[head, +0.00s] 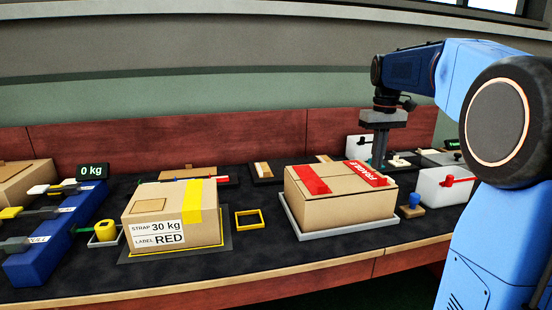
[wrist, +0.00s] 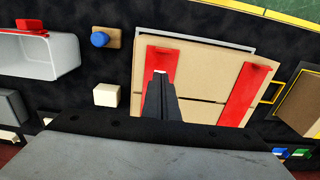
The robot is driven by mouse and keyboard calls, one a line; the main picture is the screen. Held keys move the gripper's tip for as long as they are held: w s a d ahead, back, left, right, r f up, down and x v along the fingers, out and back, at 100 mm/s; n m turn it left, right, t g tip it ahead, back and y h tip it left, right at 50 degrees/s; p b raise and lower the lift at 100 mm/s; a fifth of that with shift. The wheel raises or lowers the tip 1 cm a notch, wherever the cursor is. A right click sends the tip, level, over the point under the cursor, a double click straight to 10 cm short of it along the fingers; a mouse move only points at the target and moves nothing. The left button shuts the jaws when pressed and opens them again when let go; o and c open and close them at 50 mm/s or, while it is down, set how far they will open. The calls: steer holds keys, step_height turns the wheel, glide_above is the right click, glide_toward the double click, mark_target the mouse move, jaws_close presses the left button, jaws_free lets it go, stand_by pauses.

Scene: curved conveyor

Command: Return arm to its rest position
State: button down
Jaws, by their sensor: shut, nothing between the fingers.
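My gripper (head: 378,160) points down at the end of my blue arm, behind and right of the box with red tape in the head view. In the wrist view its fingers (wrist: 160,78) are together, with nothing between them. The cardboard box with red tape (head: 335,205) sits on a grey tray (head: 340,231); one tape strip reads FRAGILE. The box also shows below the fingers in the wrist view (wrist: 200,85). I cannot tell the exact height of the fingers above the counter.
A box labelled 30 kg and RED (head: 150,210) sits left on a dark mat. A blue rack (head: 45,255) and a 0 kg display (head: 92,171) stand further left. A white bin (head: 440,190) and a blue-knobbed stamp (head: 411,208) are at right. A yellow frame (head: 250,219) lies between the boxes.

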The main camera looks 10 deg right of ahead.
steer(key=s+a+f+t, duration=0.1)
steer(key=s+a+f, duration=0.4)
steer(key=s, duration=0.5)
steer(key=s+a+f+t, duration=0.2)
steer(key=s+a+f, duration=0.3)
steer(key=s, duration=0.5)
steer(key=s+a+f+t, duration=0.1)
steer(key=s+a+f, duration=0.4)
steer(key=s+f, duration=0.3)
steer(key=shift+s+a+f+t, duration=0.15)
steer(key=shift+s+a+t, duration=0.25)
steer(key=shift+s, duration=0.7)
